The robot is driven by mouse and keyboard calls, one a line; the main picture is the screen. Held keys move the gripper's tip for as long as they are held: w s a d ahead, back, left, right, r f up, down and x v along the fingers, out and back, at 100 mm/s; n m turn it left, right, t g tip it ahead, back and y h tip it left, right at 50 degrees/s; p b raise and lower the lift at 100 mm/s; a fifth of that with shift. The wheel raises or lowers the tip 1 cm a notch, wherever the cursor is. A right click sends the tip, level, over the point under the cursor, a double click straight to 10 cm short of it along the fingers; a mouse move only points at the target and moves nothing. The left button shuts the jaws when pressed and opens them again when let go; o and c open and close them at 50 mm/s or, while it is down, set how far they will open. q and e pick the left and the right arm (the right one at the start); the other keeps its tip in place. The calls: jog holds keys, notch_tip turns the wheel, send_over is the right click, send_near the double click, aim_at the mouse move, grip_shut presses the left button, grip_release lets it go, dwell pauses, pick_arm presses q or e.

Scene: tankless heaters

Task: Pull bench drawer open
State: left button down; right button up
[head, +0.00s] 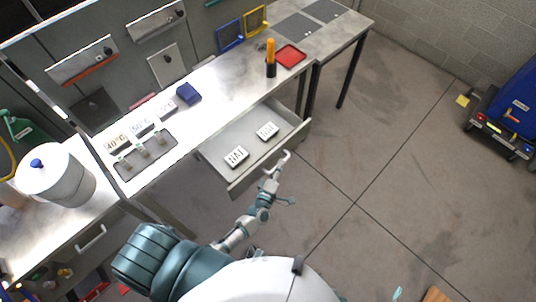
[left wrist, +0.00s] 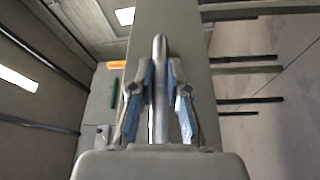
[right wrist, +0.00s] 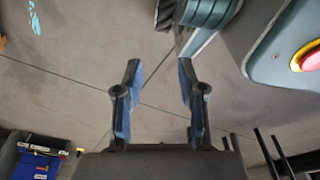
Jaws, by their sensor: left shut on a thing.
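The bench drawer (head: 215,155) stands pulled out from under the metal workbench (head: 225,92). Two white labelled blocks lie inside it, one at the left (head: 236,156) and one at the right (head: 267,131). My left gripper (head: 277,168) is at the drawer's front face. In the left wrist view the left gripper (left wrist: 158,105) is shut on the drawer's bar handle (left wrist: 159,80), which runs between its fingers. My right gripper (right wrist: 158,105) is open and empty above bare floor in the right wrist view; I cannot make it out in the head view.
A red tray (head: 291,56), an orange-handled tool (head: 270,58) and a blue box (head: 188,94) are on the bench. A white canister (head: 56,177) stands at the left. A blue machine (head: 515,110) is at the far right. The floor (head: 370,170) right of the drawer is clear.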

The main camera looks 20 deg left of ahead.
pick_arm(q)
jog(key=shift+s+d+f, duration=0.1)
jog(key=shift+s+d, duration=0.25)
jog(key=shift+d, duration=0.35)
jog(key=shift+s+d+f, duration=0.1)
jog(key=shift+s+d, duration=0.3)
jog(key=shift+d, duration=0.35)
jog(key=shift+s+d+f, duration=0.1)
jog(key=shift+s+d, duration=0.25)
jog(key=shift+d, duration=0.35)
jog(key=c, duration=1.2)
grip_release()
jog(key=shift+o, duration=0.3)
jog(key=shift+a+r, duration=0.15)
jog(key=shift+r, duration=0.05)
jog(key=s+f, duration=0.1)
jog(key=s, duration=1.1)
